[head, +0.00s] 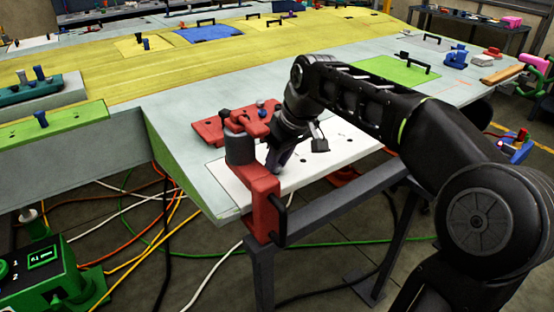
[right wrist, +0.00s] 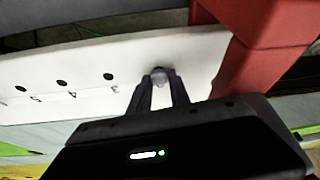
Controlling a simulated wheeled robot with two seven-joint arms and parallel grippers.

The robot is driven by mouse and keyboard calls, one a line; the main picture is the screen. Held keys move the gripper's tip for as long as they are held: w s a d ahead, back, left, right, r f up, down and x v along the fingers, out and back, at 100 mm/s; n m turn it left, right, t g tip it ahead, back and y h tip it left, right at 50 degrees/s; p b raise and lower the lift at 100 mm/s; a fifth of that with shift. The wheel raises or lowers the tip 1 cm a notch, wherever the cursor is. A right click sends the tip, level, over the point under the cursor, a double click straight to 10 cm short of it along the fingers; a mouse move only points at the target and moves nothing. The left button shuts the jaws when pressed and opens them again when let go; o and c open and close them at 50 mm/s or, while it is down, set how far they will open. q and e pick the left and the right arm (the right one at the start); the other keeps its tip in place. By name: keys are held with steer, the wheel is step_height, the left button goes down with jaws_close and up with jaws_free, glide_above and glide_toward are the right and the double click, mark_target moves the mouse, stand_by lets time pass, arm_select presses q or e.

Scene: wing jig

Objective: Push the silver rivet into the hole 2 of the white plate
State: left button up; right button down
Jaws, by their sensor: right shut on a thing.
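The white plate (head: 335,147) lies along the front edge of the workbench. It also shows in the right wrist view (right wrist: 205,58), with a row of dark holes marked 3 (right wrist: 108,76), 4 (right wrist: 61,83) and 5. My right gripper (head: 274,166) points down at the plate near its left end, beside the red clamp. In the right wrist view its fingers (right wrist: 160,84) are shut on the silver rivet (right wrist: 160,75), whose round grey head shows between the tips. The rivet is at the plate, in line with the marked holes. Hole 2 is hidden, so I cannot tell how deep the rivet sits. My left gripper is out of view.
A red clamp (head: 265,196) with a grey cylinder grips the bench edge close to my right gripper; it also fills the upper right of the right wrist view (right wrist: 265,65). A red bracket (head: 208,131) lies behind the plate. A green panel (head: 395,70) lies farther back.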

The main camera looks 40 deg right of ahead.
steer(key=c, duration=1.1)
jaws_free()
steer(key=v, duration=0.7)
steer(key=shift+s+r, duration=0.2)
steer(key=shift+r, duration=0.1)
step_height(320, 180, up, 7)
steer(key=p, duration=0.6)
